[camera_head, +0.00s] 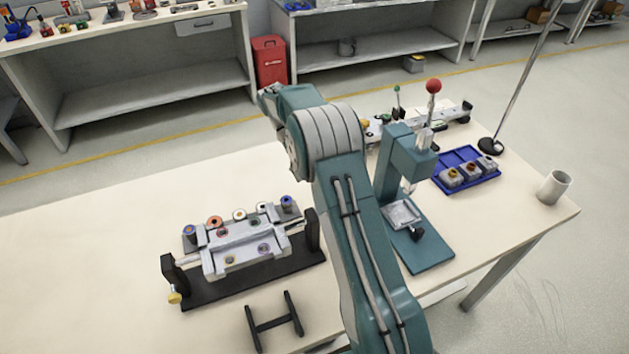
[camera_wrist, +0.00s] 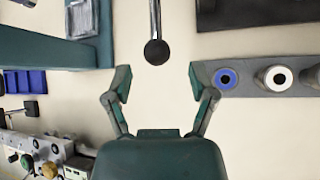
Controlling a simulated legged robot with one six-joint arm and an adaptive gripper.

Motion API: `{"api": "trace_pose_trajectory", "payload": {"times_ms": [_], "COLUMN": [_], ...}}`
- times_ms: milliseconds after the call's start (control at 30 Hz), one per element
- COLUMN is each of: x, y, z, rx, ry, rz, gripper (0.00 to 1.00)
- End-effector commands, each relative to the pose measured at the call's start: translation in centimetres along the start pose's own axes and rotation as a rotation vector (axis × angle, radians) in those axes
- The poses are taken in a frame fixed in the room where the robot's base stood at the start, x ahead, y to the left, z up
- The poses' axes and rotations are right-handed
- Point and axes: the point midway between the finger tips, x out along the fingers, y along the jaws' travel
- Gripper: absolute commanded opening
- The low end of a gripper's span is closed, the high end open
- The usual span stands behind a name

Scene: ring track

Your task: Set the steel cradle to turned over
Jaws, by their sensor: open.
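The steel cradle (camera_head: 245,245) is a grey block carrying several coloured rings, held between two black uprights on a black base on the bench. Rings show along its upper edge and on its near face. In the wrist view a grey bar with a blue ring and a white ring, apparently part of the cradle (camera_wrist: 250,91), enters from the right. My gripper (camera_wrist: 163,85) is open and empty in the wrist view. A black ball on a steel rod (camera_wrist: 156,52) lies just ahead of its fingertips, apart from them.
A teal press (camera_head: 425,250) with a red ball stands right of my arm. A black H-shaped rest (camera_head: 273,322) lies before the cradle. The bench's left part is clear.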

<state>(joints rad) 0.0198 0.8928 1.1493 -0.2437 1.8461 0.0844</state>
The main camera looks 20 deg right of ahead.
Motion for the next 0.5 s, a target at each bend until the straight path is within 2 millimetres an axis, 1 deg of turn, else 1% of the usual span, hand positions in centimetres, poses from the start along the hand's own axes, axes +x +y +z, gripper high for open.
{"api": "trace_pose_trajectory", "payload": {"times_ms": [33,200,333,500], "x": [-0.8,-2.6,-3.3,-3.6], "y": [-0.1,-0.2,-0.2,-0.2], "z": [-0.1,-0.1,0.0,0.0], "rx": [0.000,0.001,0.001,0.001], "ry": [0.003,0.000,-0.001,-0.001], "rz": [0.000,0.001,0.001,0.001], "gripper": [0.73,0.73,0.73,0.73]}}
